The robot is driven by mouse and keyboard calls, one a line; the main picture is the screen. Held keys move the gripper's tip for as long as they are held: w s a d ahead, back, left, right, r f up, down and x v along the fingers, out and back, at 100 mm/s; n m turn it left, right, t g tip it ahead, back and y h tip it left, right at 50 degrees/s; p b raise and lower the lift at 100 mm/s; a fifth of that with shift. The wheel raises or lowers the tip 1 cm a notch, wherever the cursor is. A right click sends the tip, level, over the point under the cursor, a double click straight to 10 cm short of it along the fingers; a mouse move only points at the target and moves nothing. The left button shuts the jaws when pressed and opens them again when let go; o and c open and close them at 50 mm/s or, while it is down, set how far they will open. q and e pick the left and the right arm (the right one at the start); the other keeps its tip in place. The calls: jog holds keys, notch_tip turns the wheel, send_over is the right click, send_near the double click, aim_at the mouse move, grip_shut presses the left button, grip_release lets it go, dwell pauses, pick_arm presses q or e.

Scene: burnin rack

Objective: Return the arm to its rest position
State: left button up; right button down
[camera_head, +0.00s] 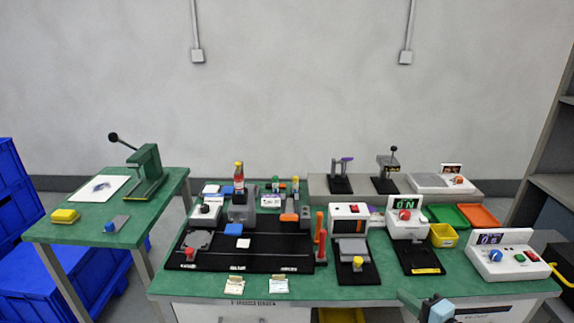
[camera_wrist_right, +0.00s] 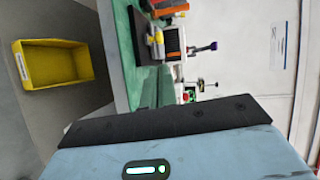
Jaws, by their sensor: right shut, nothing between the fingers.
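My right gripper (camera_head: 430,302) shows at the bottom edge of the head view, low in front of the green workbench (camera_head: 300,290). Only its blue-grey body and a dark tip are visible there. In the right wrist view its dark jaw (camera_wrist_right: 165,118) lies across the lower part, shut, with nothing held. The gripper appears clear of the bench and the devices on it. My left gripper is in neither view.
A smaller green table (camera_head: 80,232) and blue crates (camera_head: 85,290) stand left. In the wrist view a yellow bin (camera_wrist_right: 32,82) lies left.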

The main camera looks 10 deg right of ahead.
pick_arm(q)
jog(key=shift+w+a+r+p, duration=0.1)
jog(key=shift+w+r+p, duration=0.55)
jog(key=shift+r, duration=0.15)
pick_arm(e)
jog(key=s+a+f+n+g, duration=0.2)
jog(key=s+a+f+n, duration=0.3)
jog(key=s, duration=0.4)
jog(key=s+a+f+n+g+h, duration=0.1)
jog(key=s+a+f+n+g, duration=0.1)
jog(key=s+a+f+n, duration=0.4)
jog(key=s+a+f+n+g, duration=0.2)
jog(key=s+a+f+n, duration=0.4)
jog(key=s, duration=0.8)
jog(key=shift+s+a+f+g+h, duration=0.15)
jog(key=shift+s+a+g+h, duration=0.1)
jog(key=shift+a+g+h, duration=0.2)
